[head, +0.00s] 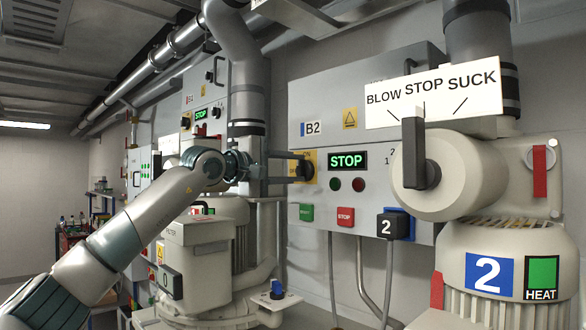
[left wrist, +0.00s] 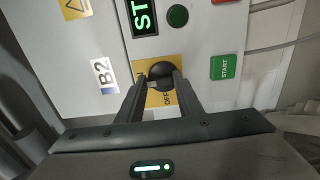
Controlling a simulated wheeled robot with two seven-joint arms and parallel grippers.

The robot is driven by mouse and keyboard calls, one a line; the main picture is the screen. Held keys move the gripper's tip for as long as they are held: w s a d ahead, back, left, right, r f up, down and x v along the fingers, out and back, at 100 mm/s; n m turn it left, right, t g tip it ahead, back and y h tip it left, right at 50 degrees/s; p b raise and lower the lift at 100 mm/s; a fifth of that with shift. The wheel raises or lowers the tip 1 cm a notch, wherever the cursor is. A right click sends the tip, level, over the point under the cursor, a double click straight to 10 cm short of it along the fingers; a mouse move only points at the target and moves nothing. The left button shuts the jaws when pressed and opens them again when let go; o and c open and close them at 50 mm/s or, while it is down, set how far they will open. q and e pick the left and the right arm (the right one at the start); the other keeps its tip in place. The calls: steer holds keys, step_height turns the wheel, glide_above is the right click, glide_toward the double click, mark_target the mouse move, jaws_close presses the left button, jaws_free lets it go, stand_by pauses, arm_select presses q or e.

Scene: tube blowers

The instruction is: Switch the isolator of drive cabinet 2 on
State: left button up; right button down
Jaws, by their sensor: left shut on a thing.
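Drive cabinet B2 (head: 382,80) is a grey box on the wall, with a lit STOP display (head: 347,160). Its isolator is a black rotary knob (head: 308,170) on a yellow plate left of the display. The knob also shows in the left wrist view (left wrist: 161,76), where OFF is readable on the yellow plate (left wrist: 164,98). My left gripper (head: 300,168) reaches in from the left and is shut on the knob, one finger on each side. The fingers hide part of the knob and plate, so I cannot tell its exact setting. My right gripper is in neither view.
Below the display are two round lamps, a green START button (left wrist: 225,67), a red STOP button (head: 346,216) and a blue-and-black block marked 2 (head: 394,225). A large blower with a black selector lever (head: 414,155) stands at right. Another blower (head: 195,245) stands below my left arm.

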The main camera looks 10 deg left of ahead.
arm_select(q)
steer(key=shift+f, duration=0.1)
stand_by(0.3)
steer(key=o, duration=1)
steer(key=shift+o, duration=0.2)
steer(key=shift+s, duration=0.1)
steer(key=shift+s+a+b, duration=0.2)
steer(key=shift+s+b, duration=0.1)
arm_select(e)
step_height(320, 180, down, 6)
steer(key=b, duration=0.6)
arm_select(q)
steer(key=b+v, duration=0.1)
steer(key=v, duration=1.5)
steer(key=shift+s, duration=0.3)
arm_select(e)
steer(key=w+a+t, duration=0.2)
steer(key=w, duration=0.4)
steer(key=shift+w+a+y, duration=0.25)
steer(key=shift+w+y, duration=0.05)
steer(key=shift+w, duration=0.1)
arm_select(q)
steer(key=shift+a, duration=0.1)
